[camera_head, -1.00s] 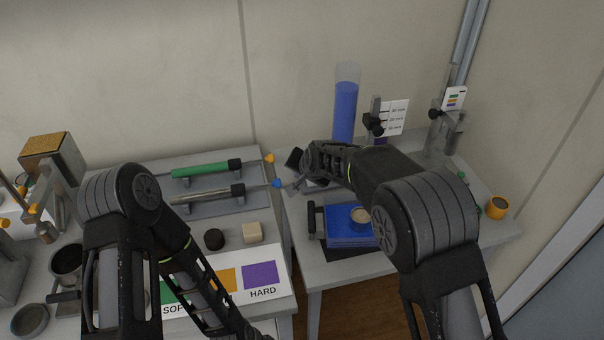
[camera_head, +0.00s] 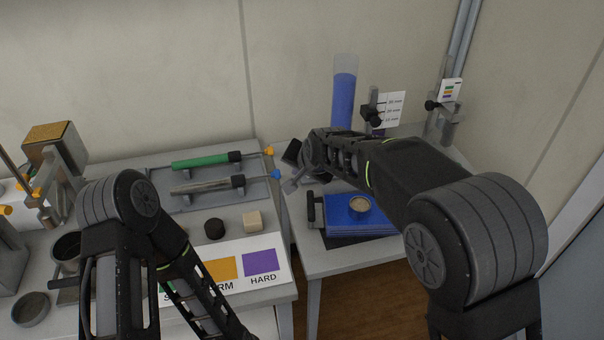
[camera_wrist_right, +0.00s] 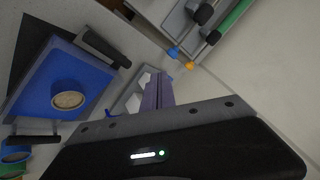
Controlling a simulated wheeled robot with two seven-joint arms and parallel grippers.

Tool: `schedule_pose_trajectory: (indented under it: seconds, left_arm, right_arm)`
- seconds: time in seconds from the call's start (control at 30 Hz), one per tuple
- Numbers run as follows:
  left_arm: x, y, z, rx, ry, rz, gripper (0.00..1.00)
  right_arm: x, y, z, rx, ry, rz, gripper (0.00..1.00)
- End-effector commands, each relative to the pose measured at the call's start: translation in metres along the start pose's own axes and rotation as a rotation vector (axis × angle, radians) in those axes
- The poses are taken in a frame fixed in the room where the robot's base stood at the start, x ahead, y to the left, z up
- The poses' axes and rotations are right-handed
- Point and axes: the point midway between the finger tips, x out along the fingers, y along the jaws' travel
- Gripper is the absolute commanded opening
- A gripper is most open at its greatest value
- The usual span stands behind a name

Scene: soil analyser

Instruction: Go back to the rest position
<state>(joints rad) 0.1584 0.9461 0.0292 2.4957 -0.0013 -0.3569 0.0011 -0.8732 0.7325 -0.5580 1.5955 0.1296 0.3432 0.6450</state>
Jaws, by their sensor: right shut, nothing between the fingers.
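My right arm stretches across the right table from the lower right. My left arm comes in at the lower left and runs down toward the bottom edge. My left gripper is out of view.
A grey tray (camera_head: 198,202) holds a green rod (camera_head: 202,160) and a grey rod (camera_head: 208,185). A blue block (camera_head: 346,222) with a small round cup (camera_head: 359,204) sits on the right table, beside a tall blue cylinder (camera_head: 343,100). A colour card (camera_head: 262,263) lies at the left table's front.

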Motion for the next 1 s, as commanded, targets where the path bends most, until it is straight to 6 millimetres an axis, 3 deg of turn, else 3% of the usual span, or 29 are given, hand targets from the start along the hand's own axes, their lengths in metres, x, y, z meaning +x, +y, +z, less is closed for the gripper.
schedule_pose_trajectory:
  seconds: [0.2, 0.67, 1.0]
  left_arm:
    - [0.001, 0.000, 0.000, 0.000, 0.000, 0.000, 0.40]
    - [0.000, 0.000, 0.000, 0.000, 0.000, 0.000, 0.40]
    - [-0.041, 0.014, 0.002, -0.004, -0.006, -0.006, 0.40]
  right_arm:
    - [-0.013, -0.003, 0.003, 0.002, -0.001, 0.002, 0.00]
    - [-0.013, -0.004, 0.002, 0.001, -0.001, 0.002, 0.00]
    - [-0.048, -0.024, -0.019, 0.001, -0.001, 0.002, 0.00]
